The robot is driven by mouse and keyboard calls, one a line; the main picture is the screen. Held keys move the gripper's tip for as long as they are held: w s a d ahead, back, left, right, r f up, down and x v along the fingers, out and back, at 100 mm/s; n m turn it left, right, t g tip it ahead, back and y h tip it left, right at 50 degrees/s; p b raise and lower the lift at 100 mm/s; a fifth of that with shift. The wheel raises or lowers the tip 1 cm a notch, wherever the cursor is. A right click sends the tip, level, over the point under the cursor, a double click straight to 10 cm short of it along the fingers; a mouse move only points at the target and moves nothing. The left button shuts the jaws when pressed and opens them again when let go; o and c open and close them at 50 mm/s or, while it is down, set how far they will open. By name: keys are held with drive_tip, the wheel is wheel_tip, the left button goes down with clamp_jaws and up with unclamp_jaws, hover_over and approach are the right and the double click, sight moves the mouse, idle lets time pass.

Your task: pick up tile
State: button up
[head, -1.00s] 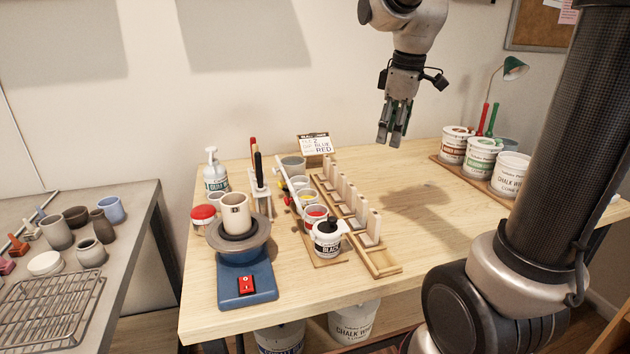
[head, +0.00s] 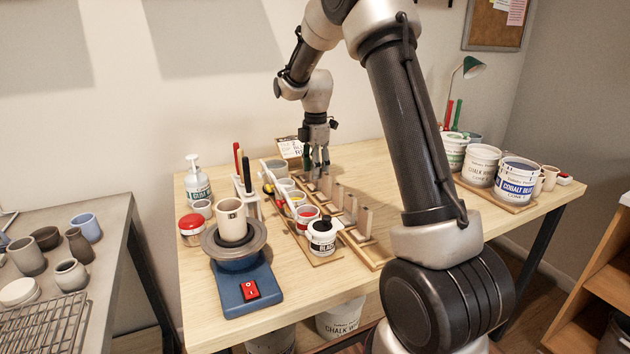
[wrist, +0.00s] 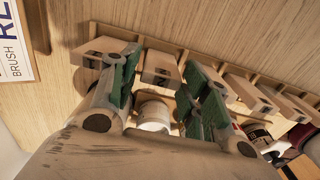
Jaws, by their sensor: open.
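Several pale upright tiles stand in a row in a wooden rack (head: 362,258); the nearest tile (head: 365,222) shows clearly in the head view. My gripper (head: 318,172) is at the far end of this row, pointing down, with its fingers apart. In the wrist view, the green-padded fingers of my gripper (wrist: 163,72) are spread, with one tile (wrist: 160,67) showing between their tips. Another tile (wrist: 101,50) is left of it, partly behind the left finger. I cannot tell whether the fingers touch any tile.
Glaze cups and a black-labelled jar (head: 322,236) stand just left of the rack. A sign (head: 290,147) stands behind it. A blue pottery wheel (head: 248,288) with a cup is at front left. Large tubs (head: 517,180) stand at right. The table right of the rack looks clear.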

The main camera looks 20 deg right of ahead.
wheel_tip(320, 180, down, 2)
drive_tip(key=c, duration=0.8)
drive_tip(key=shift+r, duration=0.1)
